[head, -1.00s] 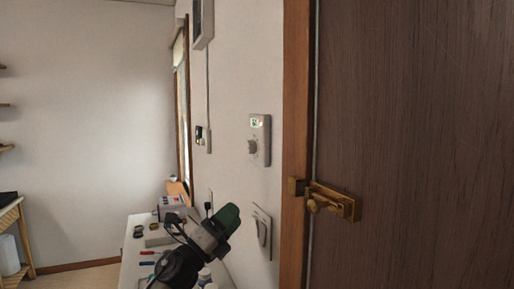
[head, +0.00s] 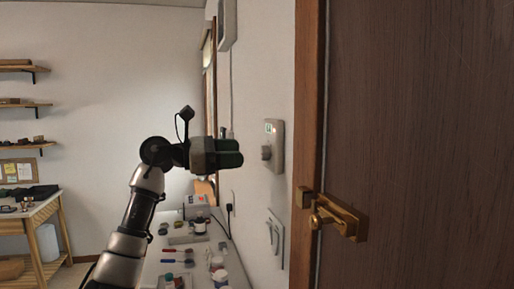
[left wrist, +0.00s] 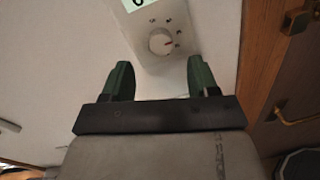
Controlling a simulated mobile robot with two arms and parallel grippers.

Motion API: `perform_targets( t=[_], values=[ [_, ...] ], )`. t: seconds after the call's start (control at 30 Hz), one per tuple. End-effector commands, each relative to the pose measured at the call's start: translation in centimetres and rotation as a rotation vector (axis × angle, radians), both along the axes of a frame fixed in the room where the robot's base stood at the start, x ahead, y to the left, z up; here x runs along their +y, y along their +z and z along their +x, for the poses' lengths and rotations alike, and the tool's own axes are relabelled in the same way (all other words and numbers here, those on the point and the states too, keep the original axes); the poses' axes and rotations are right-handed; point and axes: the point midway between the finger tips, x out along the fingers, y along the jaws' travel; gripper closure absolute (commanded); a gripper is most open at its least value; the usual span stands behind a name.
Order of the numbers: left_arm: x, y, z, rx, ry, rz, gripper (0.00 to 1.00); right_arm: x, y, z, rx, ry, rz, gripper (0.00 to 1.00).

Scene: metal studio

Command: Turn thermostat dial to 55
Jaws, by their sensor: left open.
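The thermostat (head: 275,146) is a pale box on the wall, left of the door frame, with a small lit display at its top. Its round dial (head: 266,153) sticks out toward the left. My right gripper is out of view.
A brown door with a brass latch (head: 338,216) is right of the thermostat. A cluttered white table (head: 152,262) stands under my left arm. Shelves and another table are at the far left.

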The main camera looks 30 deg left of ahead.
Motion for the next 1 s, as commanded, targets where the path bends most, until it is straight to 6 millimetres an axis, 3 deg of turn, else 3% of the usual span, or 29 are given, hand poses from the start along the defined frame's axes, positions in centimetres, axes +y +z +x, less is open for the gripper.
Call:
perform_targets(
  t=[0.3, 0.7, 1.0],
  values=[
    [-3.5, 0.2, 3.6, 0.000, -0.002, -0.004, 0.40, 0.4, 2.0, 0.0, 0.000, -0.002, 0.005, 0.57],
    [-4.1, 0.0, 4.2, 0.000, -0.001, -0.003, 0.40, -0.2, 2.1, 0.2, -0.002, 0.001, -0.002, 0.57],
    [-4.1, 0.0, 4.2, 0.000, -0.001, -0.003, 0.85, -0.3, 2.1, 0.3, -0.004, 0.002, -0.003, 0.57]
  ],
)
